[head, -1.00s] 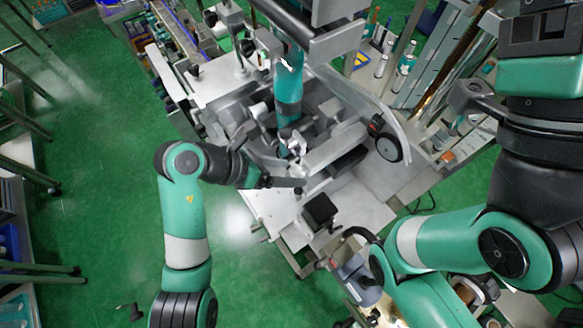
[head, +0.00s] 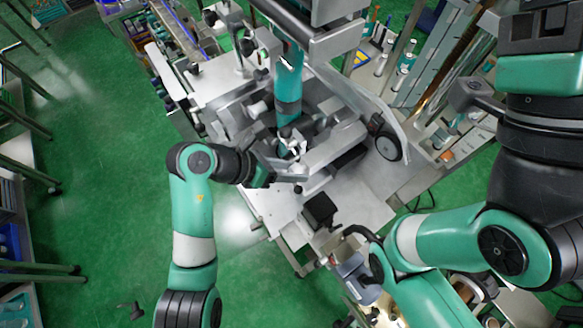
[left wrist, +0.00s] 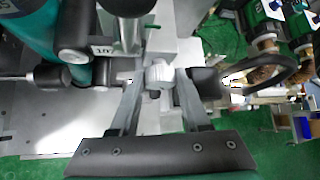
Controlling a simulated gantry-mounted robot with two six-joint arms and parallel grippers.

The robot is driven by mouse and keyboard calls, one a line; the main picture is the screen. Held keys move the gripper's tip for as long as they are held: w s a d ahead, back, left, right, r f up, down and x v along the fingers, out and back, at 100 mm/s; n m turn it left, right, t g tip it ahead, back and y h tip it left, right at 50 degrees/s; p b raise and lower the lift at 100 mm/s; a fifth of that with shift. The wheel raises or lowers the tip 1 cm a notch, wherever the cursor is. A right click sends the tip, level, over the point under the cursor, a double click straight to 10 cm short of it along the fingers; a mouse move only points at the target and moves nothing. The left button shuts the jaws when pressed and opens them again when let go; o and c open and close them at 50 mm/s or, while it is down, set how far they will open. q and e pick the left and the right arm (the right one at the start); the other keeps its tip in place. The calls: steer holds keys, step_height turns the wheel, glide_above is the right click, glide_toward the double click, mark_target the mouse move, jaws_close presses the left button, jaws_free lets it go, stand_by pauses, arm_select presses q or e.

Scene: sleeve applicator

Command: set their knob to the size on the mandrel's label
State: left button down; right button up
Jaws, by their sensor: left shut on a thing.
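My left gripper (head: 298,168) reaches in from the left to the middle of the machine in the head view. In the left wrist view its two grey fingers (left wrist: 160,88) stand on either side of a small pale knob (left wrist: 159,73) and are shut on it. The knob's dial marks are too small to read. A small white label with dark print (left wrist: 103,49) sits by a grey cylinder (left wrist: 125,30); I cannot read it surely, nor tell whether it is the mandrel's.
A teal column with a grey band (head: 289,88) rises close behind my left gripper. A black block (head: 320,209) stands in front on the pale machine top (head: 270,207). A black wheel (head: 387,147) is at the right. Open green floor (head: 110,170) lies left.

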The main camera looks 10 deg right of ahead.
arm_select(q)
steer(key=shift+g, duration=0.3)
steer(key=shift+w+a+f+n+g+h+b, duration=0.1)
steer(key=shift+w+f+n+g+h+b, duration=0.05)
steer(key=shift+n+g+h+b, duration=0.35)
steer(key=n+g+h+b, duration=0.1)
steer(key=b, duration=0.3)
steer(key=n+g+b, duration=0.1)
steer(key=b, duration=0.3)
steer(key=shift+w+f+g+h, duration=0.15)
steer(key=shift+f+g+h, duration=0.15)
steer(key=shift+f+h, duration=0.1)
steer(key=shift+r+g+b, duration=0.3)
steer(key=shift+r+b, duration=0.05)
steer(key=shift+b, duration=0.45)
steer(key=shift+c, duration=1.9)
jaws_free()
steer(key=shift+a, duration=0.1)
